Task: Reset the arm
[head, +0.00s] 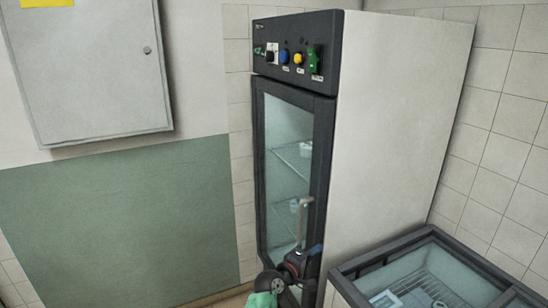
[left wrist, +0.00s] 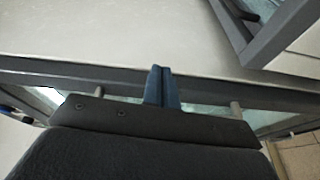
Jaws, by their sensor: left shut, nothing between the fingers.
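My left gripper (head: 316,249) is low in front of the tall fridge, beside the right edge of its glass door (head: 287,175). In the left wrist view its two blue fingers (left wrist: 162,88) are pressed together with nothing between them. The fingertips point toward the dark door frame and the pale side panel; I cannot tell whether they touch. The upright door handle (head: 304,215) shows just above the gripper, its lower part hidden behind the gripper. The door looks closed. My right gripper is in neither view.
The fridge (head: 400,110) has a dark control panel (head: 295,57) with coloured knobs on top. A low glass-topped chest (head: 420,285) stands close at the right. A grey wall cabinet (head: 90,65) hangs at left. The space before the green wall panel (head: 120,220) looks clear.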

